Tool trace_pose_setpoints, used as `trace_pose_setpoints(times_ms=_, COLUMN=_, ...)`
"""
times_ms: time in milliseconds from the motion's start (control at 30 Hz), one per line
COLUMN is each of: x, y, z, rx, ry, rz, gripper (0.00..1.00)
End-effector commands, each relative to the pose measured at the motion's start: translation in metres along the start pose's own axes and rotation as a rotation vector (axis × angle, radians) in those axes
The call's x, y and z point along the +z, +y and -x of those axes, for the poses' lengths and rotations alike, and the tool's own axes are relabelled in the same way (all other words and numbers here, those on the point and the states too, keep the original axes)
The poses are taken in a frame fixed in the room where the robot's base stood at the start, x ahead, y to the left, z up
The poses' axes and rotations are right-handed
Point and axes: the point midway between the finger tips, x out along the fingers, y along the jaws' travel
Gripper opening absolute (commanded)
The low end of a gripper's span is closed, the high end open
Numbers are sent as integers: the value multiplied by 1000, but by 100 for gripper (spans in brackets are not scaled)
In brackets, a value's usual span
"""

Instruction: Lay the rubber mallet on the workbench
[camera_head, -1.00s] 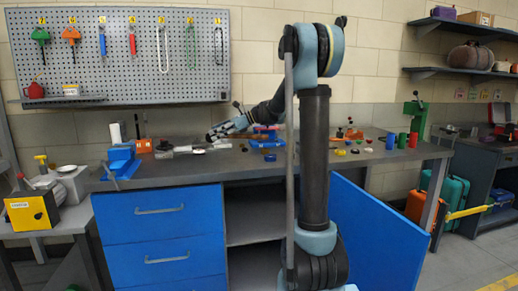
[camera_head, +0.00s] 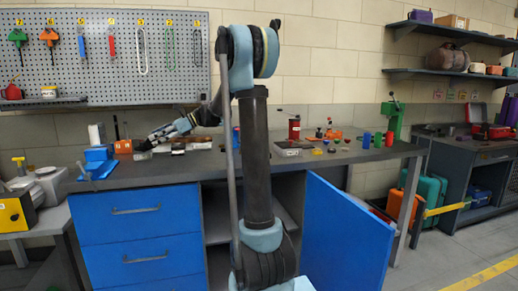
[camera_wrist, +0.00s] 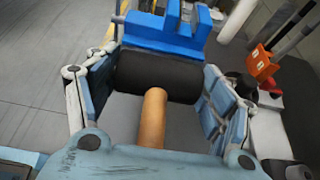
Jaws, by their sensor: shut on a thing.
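The rubber mallet has a thick black head (camera_wrist: 160,77) and a round wooden handle (camera_wrist: 152,117), both clear in the wrist view. My gripper (camera_wrist: 158,88) is shut on the mallet, its fingers on both sides of the black head. The handle points back toward my palm. In the head view my gripper (camera_head: 150,144) is low over the left part of the workbench (camera_head: 210,170), just right of the blue vise. The mallet is too small there to make out clearly. I cannot tell whether it touches the bench top.
The blue vise (camera_head: 97,160) sits at the bench's left end and shows just beyond the mallet head in the wrist view (camera_wrist: 165,30). An orange block (camera_wrist: 262,66) stands to its right. Small parts and red and green cylinders (camera_head: 378,140) occupy the right half. A blue cabinet door (camera_head: 345,235) hangs open.

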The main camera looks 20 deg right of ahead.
Motion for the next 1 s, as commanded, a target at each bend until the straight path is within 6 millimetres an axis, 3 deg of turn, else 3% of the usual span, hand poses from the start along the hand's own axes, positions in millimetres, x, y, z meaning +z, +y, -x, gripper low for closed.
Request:
trace_pose_setpoints(times_ms=233, x=-6, y=-1, z=0, rx=-2, ry=0, rz=-1, gripper=36)
trace_pose_setpoints(times_ms=500, x=-43, y=-1, z=-16, rx=-3, ry=-1, rz=-1, gripper=36)
trace_pose_setpoints(times_ms=767, x=-58, y=-1, z=-22, rx=-3, ry=-1, rz=-1, gripper=36)
trace_pose_setpoints(times_ms=1000, x=-85, y=-1, z=-34, rx=-3, ry=-1, rz=-1, gripper=36)
